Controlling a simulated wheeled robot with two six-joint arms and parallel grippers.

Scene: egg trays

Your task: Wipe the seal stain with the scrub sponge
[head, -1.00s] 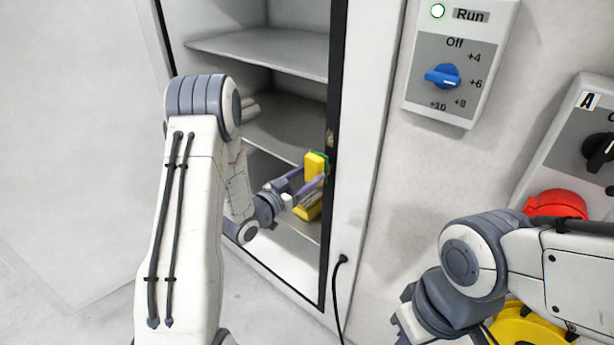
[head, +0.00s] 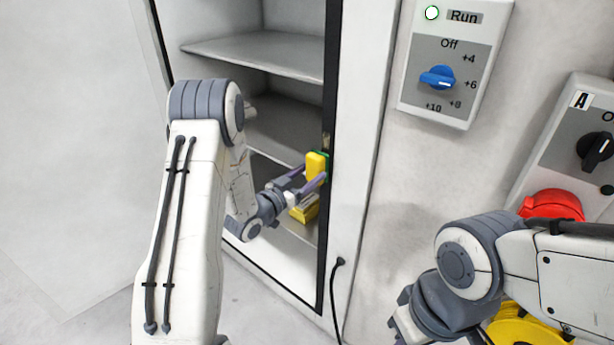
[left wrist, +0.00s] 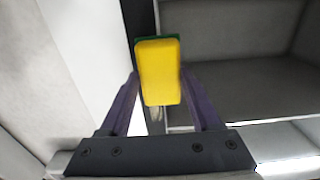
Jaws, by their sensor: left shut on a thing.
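The scrub sponge (head: 317,165) is yellow with a green scrub layer. My left gripper (head: 311,181) is shut on it. It holds the sponge upright beside the dark seal (head: 332,110) on the right edge of the cabinet opening. In the left wrist view the sponge (left wrist: 158,75) sits between the two purple fingers, its green side facing away. A brownish stain (head: 326,141) shows on the seal just above the sponge. Whether the sponge touches the seal cannot be told. Of my right arm only links show; its gripper is out of view.
The open cabinet has grey shelves (head: 262,55). A yellow object (head: 305,209) lies low inside, below the sponge. Right of the opening are a wall with a blue-knob control box (head: 447,90), a black cable (head: 337,290) and a red part (head: 552,205).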

